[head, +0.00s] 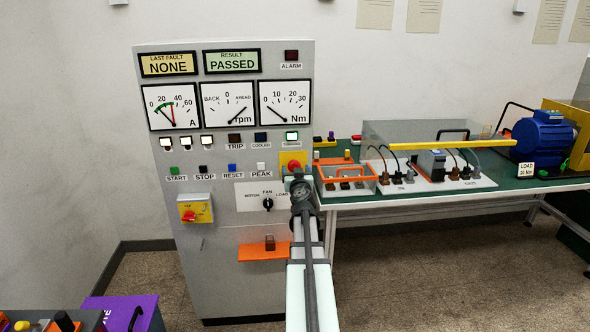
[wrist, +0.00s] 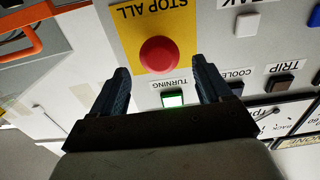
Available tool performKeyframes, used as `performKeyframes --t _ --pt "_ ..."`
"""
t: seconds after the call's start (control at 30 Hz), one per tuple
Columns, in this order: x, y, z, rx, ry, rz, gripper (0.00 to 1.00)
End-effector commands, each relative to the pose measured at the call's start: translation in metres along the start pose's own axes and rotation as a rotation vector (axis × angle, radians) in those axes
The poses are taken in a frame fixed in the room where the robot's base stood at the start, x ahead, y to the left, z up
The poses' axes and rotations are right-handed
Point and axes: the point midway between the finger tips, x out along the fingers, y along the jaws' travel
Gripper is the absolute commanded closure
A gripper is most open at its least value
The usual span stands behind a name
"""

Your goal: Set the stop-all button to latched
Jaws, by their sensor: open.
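The stop-all button is a red round knob on a yellow plate. It shows in the wrist view (wrist: 159,55), upside down, under the label STOP ALL, and in the head view (head: 292,165) partly behind my arm. I cannot tell from its look whether it is latched. My gripper (wrist: 165,85) is open and empty in the wrist view, with its two dark fingers on either side below the button in the picture. The fingers appear apart from the button. In the head view my arm hides the gripper's fingertips.
The grey panel (head: 222,268) carries a lit TURNING lamp (wrist: 173,99), a PEAK button (head: 261,167), a rotary selector (head: 267,204) and a yellow-plated red switch (head: 190,215). An orange shelf (head: 255,253) juts out below. A bench with an orange-framed tray (head: 343,187) stands to the right.

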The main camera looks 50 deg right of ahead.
Motion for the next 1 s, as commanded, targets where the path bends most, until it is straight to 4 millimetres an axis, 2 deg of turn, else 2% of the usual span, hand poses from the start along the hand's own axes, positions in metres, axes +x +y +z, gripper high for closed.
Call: performKeyframes --t 0.03,0.2,0.5,1.0 --pt "0.011 0.000 0.000 0.000 0.000 0.000 0.22" --pt "0.025 0.000 0.000 0.000 0.000 0.000 0.22" --pt "0.026 0.000 0.000 0.000 0.000 0.000 0.22" --pt "0.026 0.000 0.000 0.000 0.000 0.000 0.69"
